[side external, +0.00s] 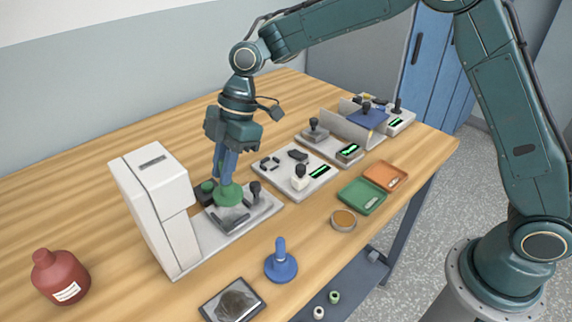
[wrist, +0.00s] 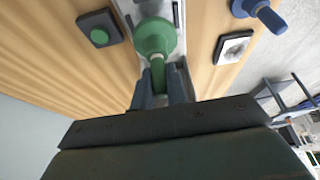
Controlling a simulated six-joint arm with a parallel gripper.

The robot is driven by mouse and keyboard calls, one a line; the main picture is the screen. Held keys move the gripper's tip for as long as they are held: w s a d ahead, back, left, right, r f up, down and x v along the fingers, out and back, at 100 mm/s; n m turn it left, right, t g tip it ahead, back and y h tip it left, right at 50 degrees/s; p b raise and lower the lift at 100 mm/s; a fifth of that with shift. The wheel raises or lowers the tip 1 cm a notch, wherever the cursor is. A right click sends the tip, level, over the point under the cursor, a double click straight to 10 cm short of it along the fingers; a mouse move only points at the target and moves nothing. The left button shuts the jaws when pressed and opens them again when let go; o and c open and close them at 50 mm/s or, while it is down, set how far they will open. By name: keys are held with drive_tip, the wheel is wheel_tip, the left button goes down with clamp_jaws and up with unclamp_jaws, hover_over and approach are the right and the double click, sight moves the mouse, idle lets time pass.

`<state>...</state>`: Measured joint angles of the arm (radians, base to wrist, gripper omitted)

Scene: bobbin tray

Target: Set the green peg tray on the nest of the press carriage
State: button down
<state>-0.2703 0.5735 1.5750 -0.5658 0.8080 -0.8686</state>
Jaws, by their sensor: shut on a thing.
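The green peg tray (side external: 229,196) has a round base and an upright peg. My gripper (side external: 225,178) points down and is shut on its peg. In the wrist view the green peg tray (wrist: 155,37) shows just ahead of my fingers (wrist: 160,88). The press carriage (side external: 232,218) is a grey plate on the base beside the white press body (side external: 155,205). The green base is over this plate, near its back edge. The tray hides the nest, and I cannot tell whether the base touches it.
A black-handled lever (side external: 255,193) and a green-button box (side external: 205,190) stand close to the tray. A blue peg tray (side external: 281,264) and a dark framed plate (side external: 233,300) lie in front. A red bottle (side external: 60,277) stands left; shallow green (side external: 361,197) and orange (side external: 385,175) trays lie right.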

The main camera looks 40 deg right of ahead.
drive_tip(key=shift+f, duration=0.1)
drive_tip(key=shift+f, duration=1.15)
drive_tip(key=shift+f, duration=0.9)
idle(0.5)
idle(0.4)
drive_tip(key=c, duration=1.3)
unclamp_jaws()
drive_tip(key=shift+r, duration=0.1)
